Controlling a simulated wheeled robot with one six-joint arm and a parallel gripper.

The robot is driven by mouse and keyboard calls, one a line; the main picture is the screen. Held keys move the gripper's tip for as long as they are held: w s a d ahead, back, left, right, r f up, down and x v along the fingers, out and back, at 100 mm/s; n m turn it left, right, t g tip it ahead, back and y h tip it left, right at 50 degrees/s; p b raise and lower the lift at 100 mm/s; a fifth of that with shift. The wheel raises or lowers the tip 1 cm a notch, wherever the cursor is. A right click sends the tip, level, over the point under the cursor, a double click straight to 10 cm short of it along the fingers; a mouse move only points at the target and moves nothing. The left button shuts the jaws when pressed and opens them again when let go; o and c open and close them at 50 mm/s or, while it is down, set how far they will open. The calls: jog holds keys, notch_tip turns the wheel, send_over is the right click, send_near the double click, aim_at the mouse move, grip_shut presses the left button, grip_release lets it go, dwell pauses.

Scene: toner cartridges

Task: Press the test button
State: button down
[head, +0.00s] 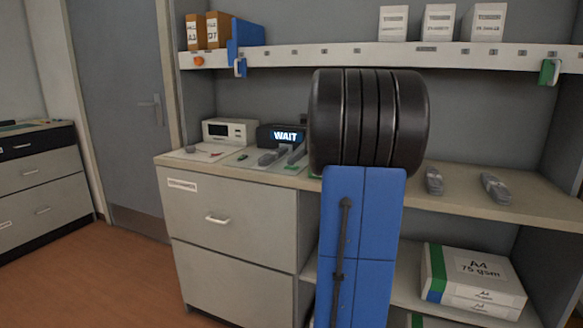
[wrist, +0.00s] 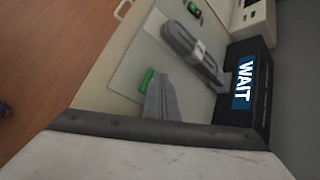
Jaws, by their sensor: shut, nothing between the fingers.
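My gripper (wrist: 158,80) is shut and empty, its grey fingers pointing down over the pale mat (wrist: 128,80) on the counter. In the head view my gripper (head: 291,157) is partly hidden by my own arm. A small green piece (wrist: 146,77) shows right beside the fingertips; whether they touch it is unclear. Another small green part in a dark surround (wrist: 194,10) lies farther off; it also shows in the head view (head: 243,157). No readable label marks either as the test button. A grey cartridge (wrist: 190,43) lies between them, before the black unit (wrist: 258,85) reading "WAIT".
A white device (head: 229,131) stands left of the black unit. Two grey cartridges (head: 434,181) (head: 495,188) lie on the counter (head: 465,196) at right. A shelf (head: 330,55) with boxes runs above. Paper packs (head: 473,281) sit below.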

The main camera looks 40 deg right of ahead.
aim_at(294, 167)
jog(key=shift+r, duration=0.8)
jog(key=shift+r, duration=0.15)
jog(key=shift+r, duration=2.35)
